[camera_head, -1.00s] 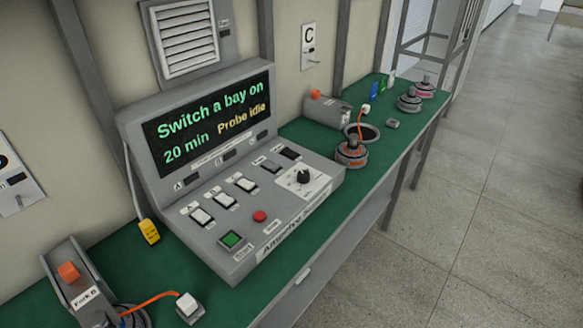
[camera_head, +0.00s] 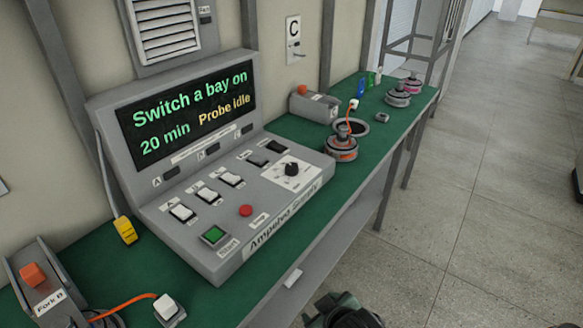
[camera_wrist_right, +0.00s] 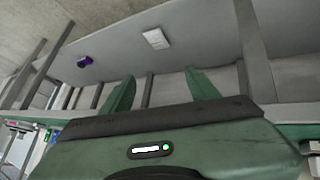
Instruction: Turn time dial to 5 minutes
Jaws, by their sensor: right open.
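The time dial (camera_head: 291,169) is a black knob on a white marked plate, at the right of the grey console (camera_head: 262,222). Its pointer is too small to read. The console's screen (camera_head: 187,112) reads "Switch a bay on", "20 min" and "Probe idle". My right gripper (camera_wrist_right: 160,88) shows two green fingers spread apart with nothing between them in the right wrist view. A dark green part of my arm shows at the bottom of the head view, in front of the bench and away from the dial. My left gripper is not in view.
White rocker switches (camera_head: 182,213), a red button (camera_head: 246,210) and a green start button (camera_head: 214,235) share the console. A round orange-and-grey motor part (camera_head: 341,145) stands right of it on the green bench (camera_head: 262,284). Floor in front of the bench is clear.

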